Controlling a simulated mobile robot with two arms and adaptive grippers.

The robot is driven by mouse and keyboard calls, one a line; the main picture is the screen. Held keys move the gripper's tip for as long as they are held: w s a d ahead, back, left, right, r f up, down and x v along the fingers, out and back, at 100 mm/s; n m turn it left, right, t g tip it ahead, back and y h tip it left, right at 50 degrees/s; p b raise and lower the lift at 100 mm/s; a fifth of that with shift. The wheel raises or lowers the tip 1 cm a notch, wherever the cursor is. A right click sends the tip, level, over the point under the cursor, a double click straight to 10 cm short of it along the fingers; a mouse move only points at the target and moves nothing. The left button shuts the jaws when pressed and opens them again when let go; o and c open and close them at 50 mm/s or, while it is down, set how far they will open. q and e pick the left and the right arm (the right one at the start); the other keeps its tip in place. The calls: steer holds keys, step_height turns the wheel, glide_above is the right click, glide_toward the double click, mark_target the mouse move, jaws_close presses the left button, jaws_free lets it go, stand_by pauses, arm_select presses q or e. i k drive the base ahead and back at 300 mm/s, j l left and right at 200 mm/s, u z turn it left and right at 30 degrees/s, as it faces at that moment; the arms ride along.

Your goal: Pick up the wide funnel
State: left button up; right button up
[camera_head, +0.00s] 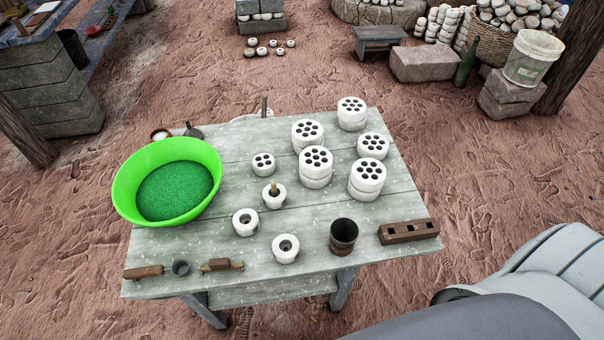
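A dark, wide-mouthed vessel (343,232) with a narrower brown base stands upright near the front right of the wooden table (210,245). It may be the wide funnel, but I cannot tell for sure. A small dark item (193,131) at the table's back left edge also has a funnel-like look, partly hidden behind the green basin. Neither gripper is in view. Only grey parts of my own body show at the lower right.
A green basin (125,190) of green grains fills the table's left. Several white holed cylinders (316,162) stand at the back and right. White rings (286,248) lie mid-table. A slotted wooden block (408,231) lies right of the dark vessel. Sandy ground surrounds the table.

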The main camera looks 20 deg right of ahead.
mark_target(345, 228)
steer(key=k+l+z, duration=0.1)
steer(key=z, duration=0.9)
